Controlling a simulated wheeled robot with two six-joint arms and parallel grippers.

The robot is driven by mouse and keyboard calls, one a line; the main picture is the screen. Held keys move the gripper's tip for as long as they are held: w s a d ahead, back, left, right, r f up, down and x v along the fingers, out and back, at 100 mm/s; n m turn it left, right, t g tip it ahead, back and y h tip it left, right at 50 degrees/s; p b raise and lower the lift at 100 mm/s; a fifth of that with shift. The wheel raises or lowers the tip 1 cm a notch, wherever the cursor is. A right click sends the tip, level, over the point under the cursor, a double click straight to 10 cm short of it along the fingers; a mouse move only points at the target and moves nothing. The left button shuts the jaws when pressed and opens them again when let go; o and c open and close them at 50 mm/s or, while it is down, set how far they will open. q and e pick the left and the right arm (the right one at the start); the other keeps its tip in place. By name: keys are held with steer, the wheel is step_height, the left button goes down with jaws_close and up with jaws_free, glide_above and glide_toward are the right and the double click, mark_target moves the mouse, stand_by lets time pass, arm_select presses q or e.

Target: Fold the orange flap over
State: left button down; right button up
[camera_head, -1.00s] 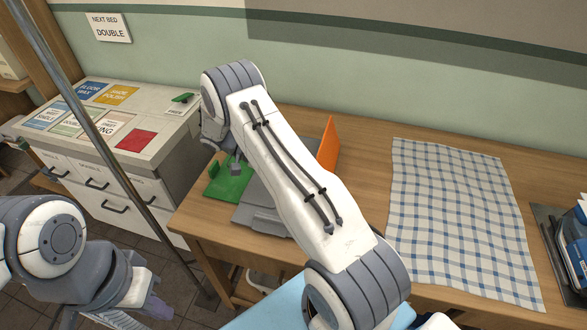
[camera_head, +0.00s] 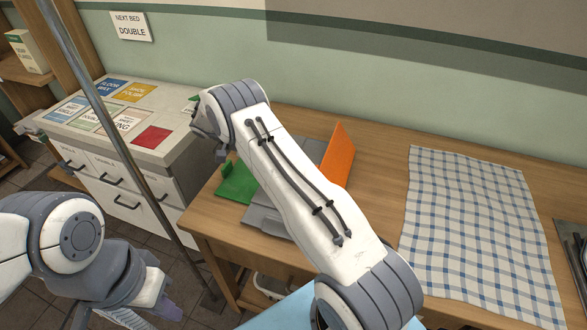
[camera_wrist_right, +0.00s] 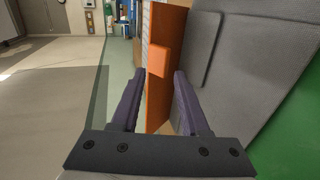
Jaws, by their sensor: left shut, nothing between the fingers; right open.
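The orange flap (camera_head: 340,152) stands raised at the right side of the grey folding board (camera_head: 266,221) on the wooden table. The green flap (camera_head: 236,186) lies at the board's left side. My right arm reaches across above the board, hiding its middle; its gripper is hidden in the head view. In the right wrist view my right gripper (camera_wrist_right: 156,76) is open, with the orange flap (camera_wrist_right: 163,60) showing between its purple fingers; I cannot tell if they touch it. My left gripper (camera_head: 168,308) is shut and empty at the lower left, away from the board.
A blue-and-white checked cloth (camera_head: 480,225) lies flat on the table, right of the board. A white drawer cabinet (camera_head: 110,170) with coloured labels stands at the left, behind a metal pole (camera_head: 105,120). Light blue fabric (camera_head: 290,310) shows at the bottom edge.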

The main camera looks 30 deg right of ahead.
steer(key=shift+w+r, duration=0.1)
steer(key=shift+r, duration=0.15)
jaws_close()
step_height(320, 180, up, 5)
steer(key=w+a+n+t+y+p, duration=0.1)
steer(key=n+t+y+p, duration=0.7)
steer(key=n+p, duration=1)
steer(key=shift+t+h, duration=0.5)
steer(key=p+x, duration=0.2)
steer(key=x, duration=0.6)
steer(key=shift+f, duration=0.25)
steer(key=s+p, duration=0.1)
steer(key=s+d+r+p, duration=0.1)
steer(key=shift+s+d+p, duration=0.1)
steer(key=shift+d+p, duration=0.15)
steer(key=shift+p, duration=0.15)
steer(key=shift+s+d+r, duration=0.15)
steer(key=shift+s+d, duration=0.1)
steer(key=shift+s, duration=0.05)
